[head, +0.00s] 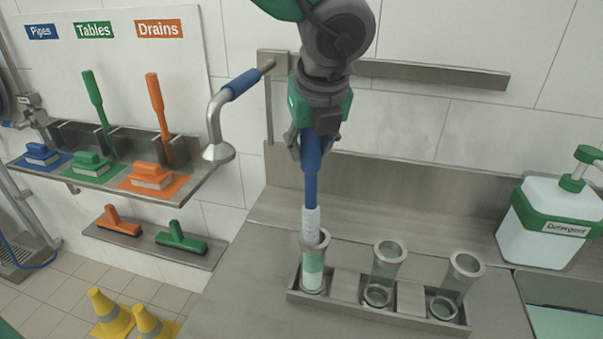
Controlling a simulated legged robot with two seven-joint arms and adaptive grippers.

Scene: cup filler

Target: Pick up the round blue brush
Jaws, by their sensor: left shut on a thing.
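The round blue brush (311,185) has a blue handle and white bristles and stands nearly upright, bristles down. My left gripper (310,148) comes in from above and is shut on the upper part of its handle. The bristles go down into the mouth of the left glass tube (314,262). Pale green and white show inside that tube; I cannot tell exactly where the bristles end. My right gripper is not in view.
Two more glass tubes (387,262) (460,275) stand in the metal rack (408,308). A detergent bottle (548,215) stands right. A spray head (218,152) hangs left. Coloured brushes (150,178) sit on the left shelf. Yellow cones (112,313) stand on the floor.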

